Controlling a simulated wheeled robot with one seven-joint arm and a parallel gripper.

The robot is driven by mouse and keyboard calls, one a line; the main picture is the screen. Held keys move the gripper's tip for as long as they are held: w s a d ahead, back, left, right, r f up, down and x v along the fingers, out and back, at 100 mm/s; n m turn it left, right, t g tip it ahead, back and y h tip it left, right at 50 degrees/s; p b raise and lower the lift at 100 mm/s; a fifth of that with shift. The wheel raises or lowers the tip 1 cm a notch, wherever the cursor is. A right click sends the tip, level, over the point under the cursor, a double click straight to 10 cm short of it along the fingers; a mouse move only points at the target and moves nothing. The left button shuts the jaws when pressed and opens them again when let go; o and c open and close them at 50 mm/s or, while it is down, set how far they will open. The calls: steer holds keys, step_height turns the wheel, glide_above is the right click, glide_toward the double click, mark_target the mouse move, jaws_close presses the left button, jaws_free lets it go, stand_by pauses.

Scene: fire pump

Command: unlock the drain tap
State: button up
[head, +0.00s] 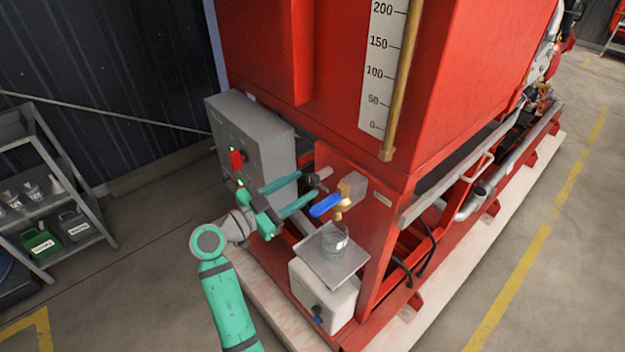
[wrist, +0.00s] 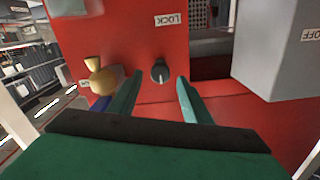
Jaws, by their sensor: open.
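The drain tap (head: 344,196) is brass with a blue lever (head: 325,205), on the red panel; the wrist view also shows its brass body (wrist: 101,80). A dark round lock knob (wrist: 159,70) with a pale pointer line sits beside it, by an upside-down LOCK label (wrist: 168,19). The knob shows partly in the head view (head: 311,180). My gripper (head: 308,186) is open and empty in front of the panel. In the wrist view its fingertips (wrist: 160,77) lie either side of the knob; contact cannot be told.
A grey control box (head: 250,145) with a red switch stands left of the panel. A glass beaker (head: 334,240) sits on a metal tray (head: 322,262) below the tap. A shelf (head: 50,190) with bottles and canisters is far left. The floor at right is clear.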

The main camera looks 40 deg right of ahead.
mark_target(310, 181)
steer(key=shift+w+d, duration=0.2)
steer(key=shift+d, duration=2.1)
steer(key=shift+a, duration=0.1)
steer(key=c, duration=1)
